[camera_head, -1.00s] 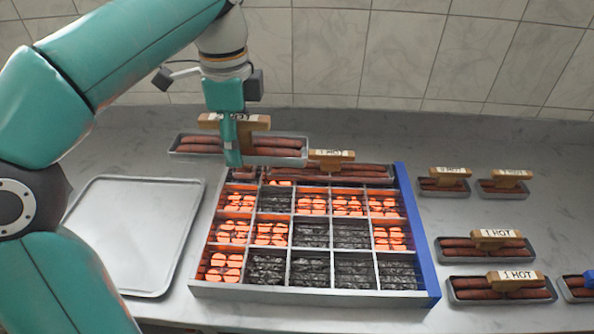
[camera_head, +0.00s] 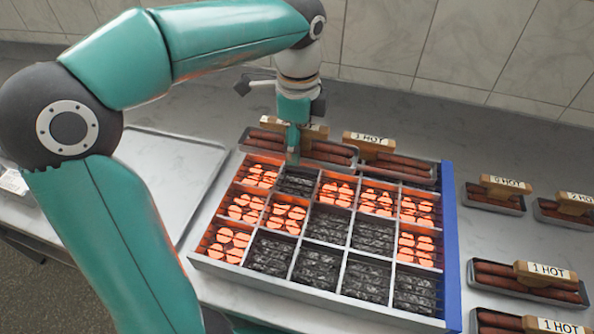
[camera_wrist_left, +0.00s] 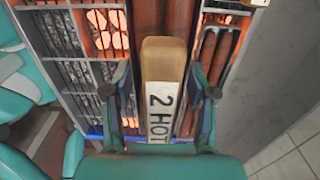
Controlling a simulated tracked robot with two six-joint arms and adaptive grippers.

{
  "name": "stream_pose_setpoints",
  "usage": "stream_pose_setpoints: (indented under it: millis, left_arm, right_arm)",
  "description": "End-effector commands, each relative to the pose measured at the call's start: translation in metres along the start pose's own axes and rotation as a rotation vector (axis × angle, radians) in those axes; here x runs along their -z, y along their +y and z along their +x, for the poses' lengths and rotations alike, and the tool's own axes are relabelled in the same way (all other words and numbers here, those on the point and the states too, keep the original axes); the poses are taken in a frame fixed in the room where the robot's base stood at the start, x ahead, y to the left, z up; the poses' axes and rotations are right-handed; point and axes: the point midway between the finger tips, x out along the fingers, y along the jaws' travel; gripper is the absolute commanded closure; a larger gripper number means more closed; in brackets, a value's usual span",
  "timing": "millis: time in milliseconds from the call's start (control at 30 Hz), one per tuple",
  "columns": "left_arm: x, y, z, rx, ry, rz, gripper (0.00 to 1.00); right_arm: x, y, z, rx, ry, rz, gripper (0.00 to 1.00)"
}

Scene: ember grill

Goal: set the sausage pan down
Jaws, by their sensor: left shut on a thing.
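My left gripper (camera_head: 292,152) is shut on the wooden handle of a sausage pan (camera_head: 334,154). In the left wrist view the handle (camera_wrist_left: 162,60) carries a "2 HOT" label and lies between the fingers (camera_wrist_left: 160,92). The pan is a long grey tray of sausages, roughly level, at the back left of the grill (camera_head: 452,240). It sits low over the back row and hides the cells there; whether it touches them I cannot tell. A "1 HOT" pan (camera_head: 402,168) lies just right of it on the back row. My right gripper is not in view.
The grill's cells are partly glowing coals (camera_head: 232,243), partly dark coals (camera_head: 317,268). More labelled pans (camera_head: 494,194) stand on the counter right of the grill. An empty grey tray (camera_head: 165,160) lies to the left. A tiled wall is behind.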

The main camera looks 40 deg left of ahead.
Motion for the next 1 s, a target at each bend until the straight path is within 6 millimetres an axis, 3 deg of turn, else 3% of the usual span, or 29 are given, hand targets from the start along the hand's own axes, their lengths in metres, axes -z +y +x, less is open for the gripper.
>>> stream_pose_setpoints:
  millis: [100,367,600,1000]
  left_arm:
    - [0.000,0.000,0.022,-0.001,-0.001,0.000,1.00]
    - [0.001,-0.001,0.041,0.001,0.000,0.002,1.00]
    - [0.001,-0.001,0.072,0.000,-0.001,0.003,1.00]
    - [0.001,-0.001,0.079,0.003,0.001,0.003,1.00]
  right_arm:
    - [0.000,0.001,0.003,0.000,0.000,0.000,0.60]
    - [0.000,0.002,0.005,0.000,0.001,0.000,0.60]
    - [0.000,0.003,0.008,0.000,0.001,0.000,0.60]
    - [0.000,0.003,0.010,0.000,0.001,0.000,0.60]
